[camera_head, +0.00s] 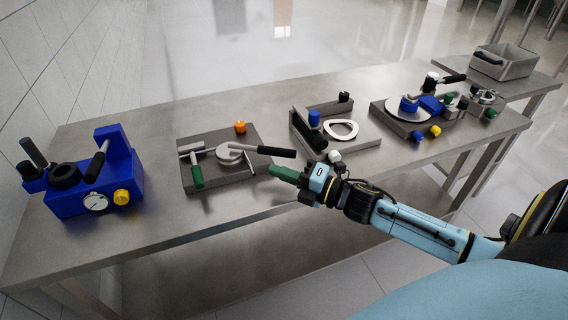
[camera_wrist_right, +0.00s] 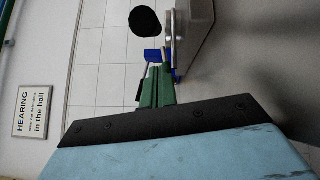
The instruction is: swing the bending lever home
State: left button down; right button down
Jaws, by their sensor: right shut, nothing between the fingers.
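The bending fixture is a dark grey plate (camera_head: 222,178) on the bench, with a pale round disc (camera_head: 230,153) in its middle. A lever with a black grip (camera_head: 276,151) reaches from the disc to the right, past the plate's edge. A second, green-gripped handle (camera_head: 196,176) sits at the plate's left, and an orange knob (camera_head: 240,127) at its back. My right gripper (camera_head: 274,169), with green fingers, is shut and empty, just in front of and below the black grip, seemingly apart from it. The right wrist view shows its closed fingers (camera_wrist_right: 157,88) and a black rounded end (camera_wrist_right: 145,22) beyond. My left gripper is out of view.
A blue device with a gauge (camera_head: 96,202) stands at the bench's left. Right of the plate are a fixture with a white ring (camera_head: 341,130) and one with a silver disc (camera_head: 408,108). A grey bin (camera_head: 503,64) stands at the far right. The bench's front edge lies near my gripper.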

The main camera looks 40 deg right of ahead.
aim_at(289, 153)
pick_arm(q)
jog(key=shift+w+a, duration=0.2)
pick_arm(e)
jog(key=shift+w+d+r, duration=0.25)
jog(key=shift+w+d, duration=0.6)
jog(key=shift+d, duration=0.15)
